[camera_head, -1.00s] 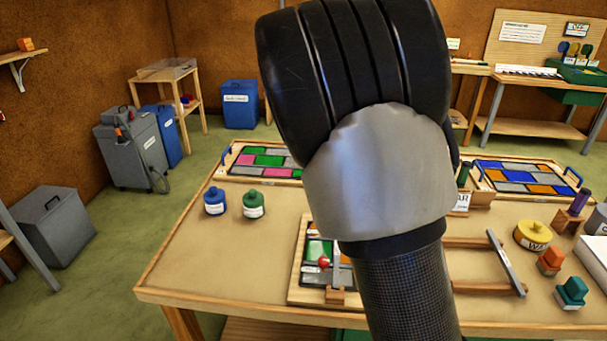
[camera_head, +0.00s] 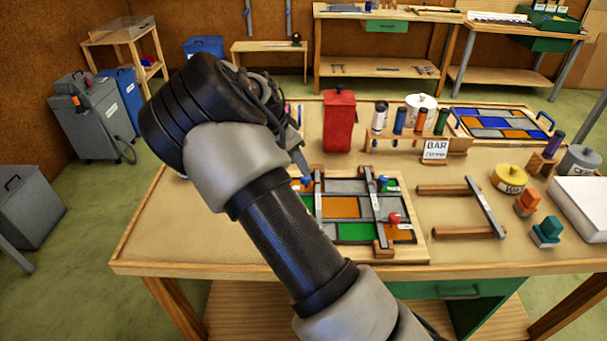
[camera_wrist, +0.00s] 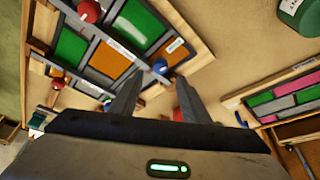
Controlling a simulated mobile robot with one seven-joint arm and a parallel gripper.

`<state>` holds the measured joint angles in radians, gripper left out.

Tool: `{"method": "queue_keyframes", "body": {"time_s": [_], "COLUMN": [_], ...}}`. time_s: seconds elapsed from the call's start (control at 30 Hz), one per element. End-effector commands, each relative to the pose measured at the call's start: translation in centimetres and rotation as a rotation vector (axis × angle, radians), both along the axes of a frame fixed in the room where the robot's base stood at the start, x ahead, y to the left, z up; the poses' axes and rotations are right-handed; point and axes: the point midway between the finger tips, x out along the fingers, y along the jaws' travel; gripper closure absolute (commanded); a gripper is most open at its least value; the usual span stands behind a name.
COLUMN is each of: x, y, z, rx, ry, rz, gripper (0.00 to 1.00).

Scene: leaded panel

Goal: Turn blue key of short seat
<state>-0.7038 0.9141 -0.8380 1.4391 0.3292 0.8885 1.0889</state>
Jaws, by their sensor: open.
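A leaded panel (camera_head: 342,207) of coloured panes lies in a wooden frame on the table, with two metal bars across it. One blue key (camera_head: 306,180) is by the left bar (camera_head: 318,195). Another blue key (camera_head: 383,184) is by the right bar (camera_head: 374,205), with a red key (camera_head: 394,218) lower down. I cannot read which seat is the short one. My gripper (camera_wrist: 158,85) is open and empty. In the wrist view, a blue key (camera_wrist: 160,66) shows just beyond the fingertips, between them and apart. My arm hides the panel's left part in the head view.
A red canister (camera_head: 339,120) stands behind the panel, beside a rack of coloured tubes (camera_head: 400,145). A wooden frame with a metal bar (camera_head: 484,207) lies to the right. Another panel (camera_head: 500,124) is at the back right. The table's front left is clear.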

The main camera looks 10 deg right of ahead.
Motion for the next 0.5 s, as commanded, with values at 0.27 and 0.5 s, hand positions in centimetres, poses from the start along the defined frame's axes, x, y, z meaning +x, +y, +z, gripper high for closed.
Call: {"method": "queue_keyframes", "body": {"time_s": [0.27,0.5], "x": [0.7,1.0], "y": [-1.7,-2.1], "z": [-4.5,-5.7], "rx": [-0.001,0.001], "ry": [0.002,0.000], "rz": [-0.001,0.000], "gripper": [0.57,0.57]}}
